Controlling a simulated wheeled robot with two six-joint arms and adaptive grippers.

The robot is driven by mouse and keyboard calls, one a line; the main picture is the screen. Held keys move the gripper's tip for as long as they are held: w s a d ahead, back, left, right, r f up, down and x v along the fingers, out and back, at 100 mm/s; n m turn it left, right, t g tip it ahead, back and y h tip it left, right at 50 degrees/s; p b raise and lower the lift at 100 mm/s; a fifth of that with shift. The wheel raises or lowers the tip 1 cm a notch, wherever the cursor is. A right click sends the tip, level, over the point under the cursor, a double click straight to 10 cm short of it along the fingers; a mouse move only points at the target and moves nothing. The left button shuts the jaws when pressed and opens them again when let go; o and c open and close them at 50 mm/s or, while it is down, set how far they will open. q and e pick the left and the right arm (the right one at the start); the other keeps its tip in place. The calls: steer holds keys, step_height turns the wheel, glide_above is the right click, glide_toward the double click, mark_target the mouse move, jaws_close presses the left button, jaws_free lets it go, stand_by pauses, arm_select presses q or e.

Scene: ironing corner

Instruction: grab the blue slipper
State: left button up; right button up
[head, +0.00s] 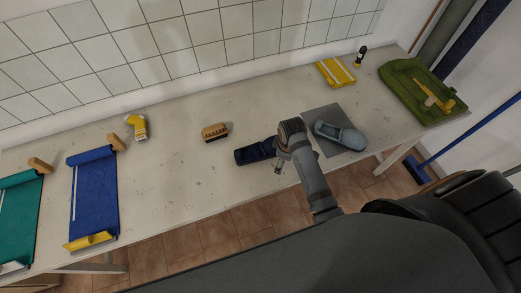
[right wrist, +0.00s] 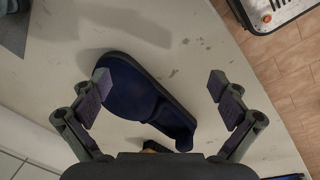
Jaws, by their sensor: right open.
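The dark blue slipper (head: 254,152) lies on the pale table near its front edge, left of the grey mat. My right gripper (head: 279,167) is over the table at the slipper's right end and hides part of it. I cannot tell the exact height between fingers and slipper. My left gripper is in neither view.
A grey-blue slipper (head: 341,135) sits on the grey mat (head: 322,114) right of my right gripper. A brush (head: 215,132) and a yellow-and-white bottle (head: 139,127) stand left. A green tray (head: 408,88) is at the far right.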

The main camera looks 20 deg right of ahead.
steer(key=w+a+r+n, duration=0.2)
steer(key=w+a+r+n+g, duration=0.1)
steer(key=w+a+n, duration=0.1)
steer(key=w+n, duration=0.1)
steer(key=w+a+r+n, duration=0.1)
steer(key=w+r+n, duration=0.1)
steer(key=w+n, duration=0.1)
steer(key=shift+w+a+r+y, duration=0.2)
steer(key=shift+a+r+y, duration=0.1)
steer(key=shift+a+r, duration=0.1)
steer(key=n, duration=0.1)
glide_above(260, 151)
steer(key=f, duration=0.4)
steer(key=shift+w+d+f+p, duration=0.15)
steer(key=shift+d+p, duration=0.1)
steer(key=shift+p, duration=0.15)
steer(key=shift+f, duration=0.3)
steer(key=shift+a+f, duration=0.1)
steer(key=shift+f, duration=0.2)
step_height(260, 151, down, 5)
steer(key=shift+a+r+p, duration=0.1)
steer(key=shift+r+p, duration=0.1)
steer(key=shift+p, duration=0.25)
steer(key=c, duration=1.3)
steer(key=shift+r, duration=0.15)
